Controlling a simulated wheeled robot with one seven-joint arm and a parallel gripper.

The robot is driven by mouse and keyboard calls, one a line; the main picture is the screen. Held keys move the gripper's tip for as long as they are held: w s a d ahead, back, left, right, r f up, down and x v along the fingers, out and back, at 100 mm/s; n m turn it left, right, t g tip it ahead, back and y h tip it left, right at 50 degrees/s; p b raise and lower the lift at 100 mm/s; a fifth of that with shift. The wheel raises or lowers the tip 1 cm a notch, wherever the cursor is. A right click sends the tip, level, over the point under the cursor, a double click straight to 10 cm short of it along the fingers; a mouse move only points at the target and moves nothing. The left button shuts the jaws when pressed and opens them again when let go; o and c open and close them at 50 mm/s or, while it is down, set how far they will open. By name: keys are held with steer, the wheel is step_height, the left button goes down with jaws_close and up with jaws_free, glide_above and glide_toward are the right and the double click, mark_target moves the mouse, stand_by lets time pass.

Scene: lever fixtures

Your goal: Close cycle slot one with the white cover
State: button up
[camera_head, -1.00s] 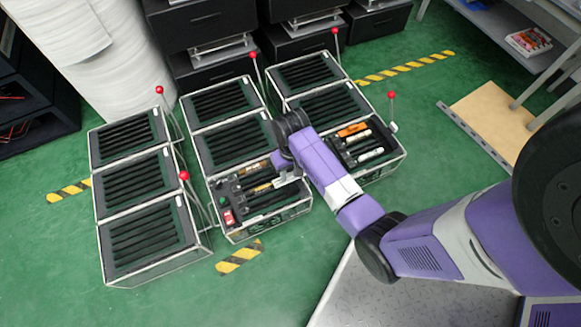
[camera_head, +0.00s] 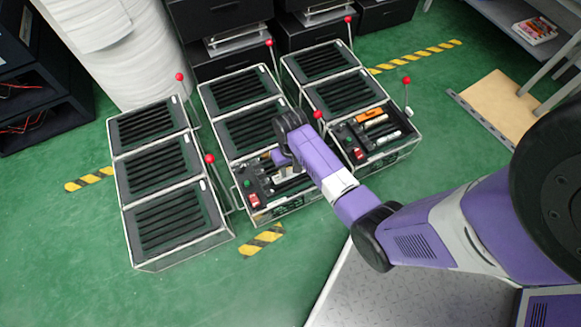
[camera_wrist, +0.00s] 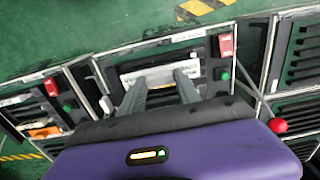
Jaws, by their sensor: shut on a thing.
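In the wrist view my gripper (camera_wrist: 160,77) has its two grey fingertips at a pale white piece, which looks like the white cover (camera_wrist: 160,66), and is shut on it. The piece lies across the open front bay of the middle fixture. In the head view my gripper (camera_head: 284,160) is over this bay (camera_head: 256,202), and a pale patch shows below it; my arm hides much of the bay. The bay has a red switch (camera_head: 253,200) and a green button (camera_head: 250,183). I cannot tell whether the cover touches the slot.
The right fixture's front bay (camera_head: 388,152) is open and holds orange and white parts. The left fixture (camera_head: 160,165) has slatted tops. Thin levers with red knobs rise beside the fixtures, one (camera_head: 318,114) close to my arm. Green floor is clear in front.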

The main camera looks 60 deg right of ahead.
mark_target(291, 175)
steer(key=shift+r, duration=0.1)
steer(key=shift+f+b, duration=1.85)
steer(key=shift+f, duration=1.1)
steer(key=shift+p, duration=0.85)
steer(key=shift+f+b, duration=0.85)
steer(key=shift+f, duration=0.3)
steer(key=o, duration=1.4)
steer(key=shift+r, duration=0.1)
step_height(291, 175, up, 8)
steer(key=p, duration=0.4)
steer(key=shift+f, duration=0.2)
